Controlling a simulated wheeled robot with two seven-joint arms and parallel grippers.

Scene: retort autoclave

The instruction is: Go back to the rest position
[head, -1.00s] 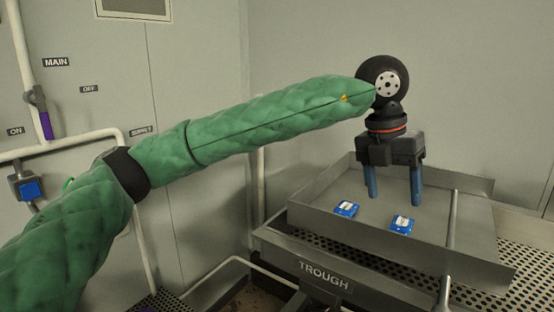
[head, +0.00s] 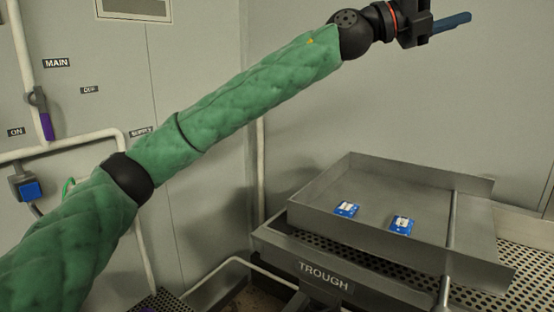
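My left arm, in a green quilted sleeve, comes in from the left and reaches up to the top right of the head view. Its gripper (head: 462,20) is held high above the trough and points to the right. The blue fingers are seen from the side and overlap, so their gap cannot be judged. No object shows at the fingertips. My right gripper is out of view.
A metal tray (head: 475,185) sits on the perforated bench labelled TROUGH (head: 325,275). Two small blue-and-white items (head: 346,209) lie in it. White pipes (head: 65,145) and a blue-handled valve (head: 30,189) are on the left wall.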

